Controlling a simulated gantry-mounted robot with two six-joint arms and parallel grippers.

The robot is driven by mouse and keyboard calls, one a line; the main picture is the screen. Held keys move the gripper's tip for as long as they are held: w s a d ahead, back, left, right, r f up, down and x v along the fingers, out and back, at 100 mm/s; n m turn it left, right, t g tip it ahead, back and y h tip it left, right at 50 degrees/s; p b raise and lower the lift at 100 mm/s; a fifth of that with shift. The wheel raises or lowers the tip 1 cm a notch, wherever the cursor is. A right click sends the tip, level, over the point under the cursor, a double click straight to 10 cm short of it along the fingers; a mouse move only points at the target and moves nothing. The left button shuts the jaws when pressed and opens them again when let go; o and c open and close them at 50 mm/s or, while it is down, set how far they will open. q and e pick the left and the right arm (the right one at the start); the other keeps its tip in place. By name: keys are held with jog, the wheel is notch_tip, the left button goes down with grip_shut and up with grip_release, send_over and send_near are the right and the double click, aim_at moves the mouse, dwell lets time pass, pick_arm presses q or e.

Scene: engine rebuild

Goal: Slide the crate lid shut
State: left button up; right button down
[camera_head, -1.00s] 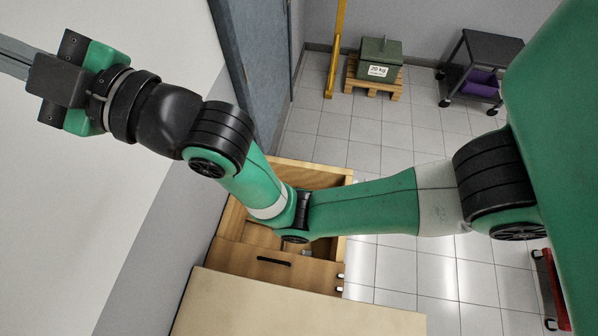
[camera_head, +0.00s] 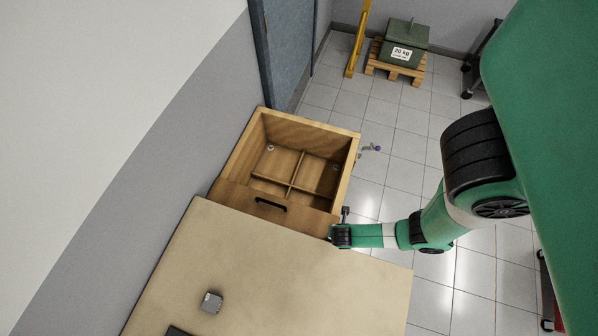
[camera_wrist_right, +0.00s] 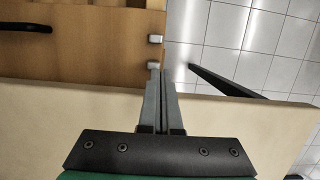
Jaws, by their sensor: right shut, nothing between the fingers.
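The wooden crate (camera_head: 350,160) stands beyond the table, its top mostly open, showing an interior split by crossed dividers. The brown lid (camera_head: 235,197) with a black handle (camera_head: 270,203) covers only the near end. The lid (camera_wrist_right: 90,50) and part of its handle (camera_wrist_right: 25,28) also show in the right wrist view. My right gripper (camera_head: 345,213) is at the crate's near right corner, small in the head view. In the wrist view its fingers (camera_wrist_right: 157,75) are shut and empty, tips close to a small pale tab (camera_wrist_right: 153,65); contact is unclear. My left gripper is out of view.
The beige table (camera_head: 290,270) adjoins the crate's near side, with a small grey block (camera_head: 211,302) on it. A wall runs along the left. A green 20 kg weight (camera_head: 403,42) sits on a pallet (camera_head: 395,68) at the back.

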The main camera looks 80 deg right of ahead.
jog(key=b+x, duration=0.7)
jog(key=x, duration=0.2)
jog(key=shift+f+b, duration=0.2)
jog(key=shift+b, duration=0.15)
jog(key=shift+d+f, duration=0.15)
jog(key=shift+f, duration=0.25)
